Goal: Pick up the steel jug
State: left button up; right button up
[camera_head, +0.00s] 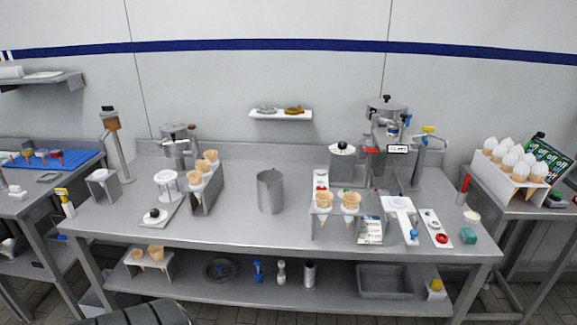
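The steel jug (270,192) stands upright on the middle of the steel table, a plain grey cylinder with an open top. Nothing touches it. Neither of my grippers shows in the head view. A dark ribbed shape at the bottom edge, left of the middle, cannot be told clearly.
Left of the jug stands a metal cone holder (207,194) with several cones. On the right are another cone stand (325,218), a white packet (370,231) and a steel machine (388,135). The table (262,231) is clear around the jug. A lower shelf holds a grey tray (385,282).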

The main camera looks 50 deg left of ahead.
aim_at(271, 189)
jog(key=u, duration=1.8)
jog(key=i+l+z, duration=0.15)
jog(key=i, duration=0.8)
